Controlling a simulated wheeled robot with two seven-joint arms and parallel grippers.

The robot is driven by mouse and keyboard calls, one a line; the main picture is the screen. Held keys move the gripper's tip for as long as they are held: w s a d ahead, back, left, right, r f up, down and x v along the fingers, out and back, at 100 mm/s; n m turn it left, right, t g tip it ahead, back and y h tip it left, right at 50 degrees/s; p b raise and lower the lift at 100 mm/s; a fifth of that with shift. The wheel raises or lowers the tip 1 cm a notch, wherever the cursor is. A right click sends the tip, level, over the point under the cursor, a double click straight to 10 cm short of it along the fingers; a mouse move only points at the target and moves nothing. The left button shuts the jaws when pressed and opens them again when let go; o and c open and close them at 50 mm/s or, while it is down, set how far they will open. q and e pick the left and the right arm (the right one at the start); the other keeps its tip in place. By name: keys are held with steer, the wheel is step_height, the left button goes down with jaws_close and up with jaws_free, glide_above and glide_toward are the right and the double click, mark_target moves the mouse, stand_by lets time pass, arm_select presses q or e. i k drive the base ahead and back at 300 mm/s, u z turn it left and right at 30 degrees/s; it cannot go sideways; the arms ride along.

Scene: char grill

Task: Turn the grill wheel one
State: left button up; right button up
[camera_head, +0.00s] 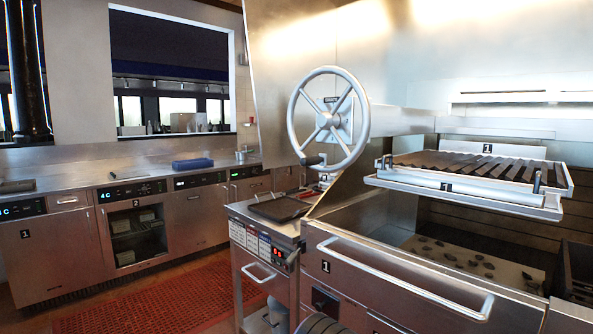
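The grill wheel (328,121) is a large silver spoked handwheel in the middle of the head view. It stands upright in front of a steel panel beside the grill. Its dark crank handle (312,161) is at the lower left of the rim. The grill grate (478,166) lies on a raised frame to the right of the wheel, with a "1" label. Dark coals lie scattered in the firebox (470,249) below the grate, with a clear gap between. Neither of my grippers is in view, and nothing is seen touching the wheel.
The grill front has a long bar handle (400,279). A small cabinet (262,262) with a dark tray (280,208) on top stands below and left of the wheel. A steel counter (100,185) runs along the left. A red floor mat (165,300) lies in the clear aisle.

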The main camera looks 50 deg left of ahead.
mark_target(325, 120)
steer(key=u, duration=0.4)
steer(key=i, duration=0.4)
steer(key=u, duration=1.7)
steer(key=k, duration=1.3)
steer(key=u, duration=0.75)
steer(key=i, duration=0.85)
steer(key=z, duration=0.8)
steer(key=i, duration=0.9)
steer(key=z, duration=0.85)
